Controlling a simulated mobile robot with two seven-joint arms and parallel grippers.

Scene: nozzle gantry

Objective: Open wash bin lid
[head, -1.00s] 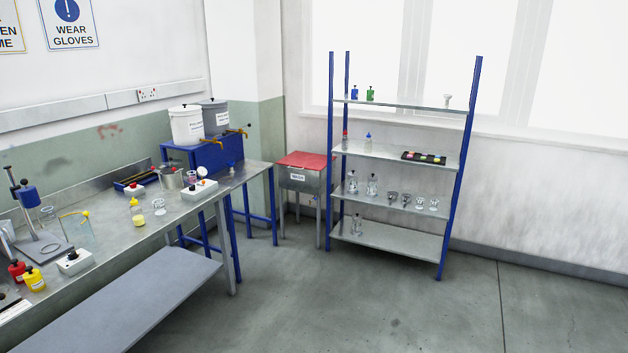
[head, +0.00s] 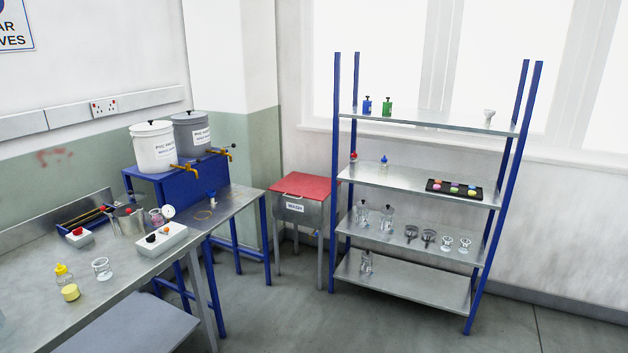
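The wash bin (head: 297,217) is a grey metal box on legs with a white "WASH" label on its front. Its red lid (head: 303,186) lies flat on top and is shut. The bin stands on the floor between the end of the workbench and the shelf rack, in the middle of the head view. Neither of my grippers shows in the head view, so I cannot see how far they are from the lid.
A metal workbench (head: 110,260) with bottles and apparatus runs along the left. Two lidded buckets with taps stand on a blue stand (head: 170,183). A blue-post shelf rack (head: 415,185) with glassware stands right of the bin. The floor (head: 400,325) in front is clear.

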